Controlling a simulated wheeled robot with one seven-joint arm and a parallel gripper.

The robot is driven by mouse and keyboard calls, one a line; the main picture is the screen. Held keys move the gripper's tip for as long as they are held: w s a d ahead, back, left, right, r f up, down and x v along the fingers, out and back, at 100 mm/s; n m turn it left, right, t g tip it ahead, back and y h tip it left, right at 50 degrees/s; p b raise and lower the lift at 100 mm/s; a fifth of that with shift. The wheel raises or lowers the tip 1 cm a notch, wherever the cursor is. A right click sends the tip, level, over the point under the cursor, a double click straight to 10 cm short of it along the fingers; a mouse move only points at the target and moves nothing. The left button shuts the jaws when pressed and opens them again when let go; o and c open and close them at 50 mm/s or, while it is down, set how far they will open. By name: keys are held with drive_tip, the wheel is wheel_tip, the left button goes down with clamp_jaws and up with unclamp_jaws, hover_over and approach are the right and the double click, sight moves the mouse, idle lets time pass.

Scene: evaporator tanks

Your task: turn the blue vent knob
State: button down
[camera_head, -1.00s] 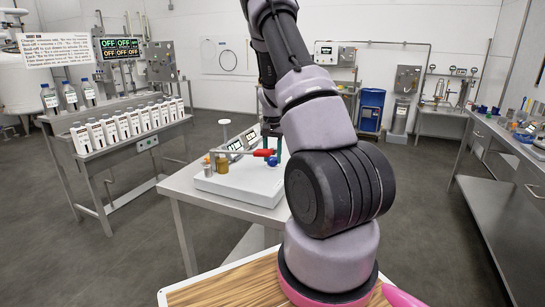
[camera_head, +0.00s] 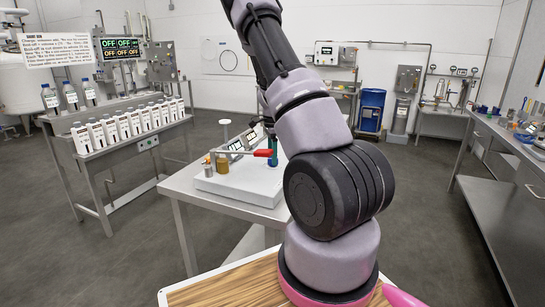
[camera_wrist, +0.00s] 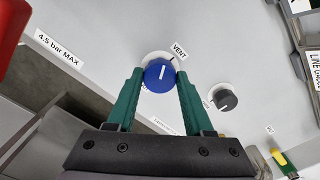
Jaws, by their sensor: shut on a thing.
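The blue vent knob (camera_wrist: 160,75) sits on a white panel beside a "VENT" label (camera_wrist: 180,50). Its white pointer line runs nearly upright in the wrist view. My gripper (camera_wrist: 158,82) has its green fingers on both sides of the knob and is shut on it. In the head view my gripper (camera_head: 272,154) is at the right part of the white unit (camera_head: 235,185) on the metal table, and the knob is mostly hidden behind the fingers.
A red handle (camera_head: 262,153) lies just left of my gripper; red also shows in the wrist view (camera_wrist: 12,40). A dark grey knob (camera_wrist: 225,99) is close to the right finger. A brass cylinder (camera_head: 222,164) stands on the unit's left.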

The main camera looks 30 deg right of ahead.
drive_tip(key=m, duration=0.5)
drive_tip(key=shift+w+m, duration=0.1)
drive_tip(key=shift+m, duration=0.2)
idle(0.5)
drive_tip(key=shift+c, duration=1.4)
unclamp_jaws()
drive_tip(key=shift+r, duration=0.1)
wheel_tip(320, 180, up, 11)
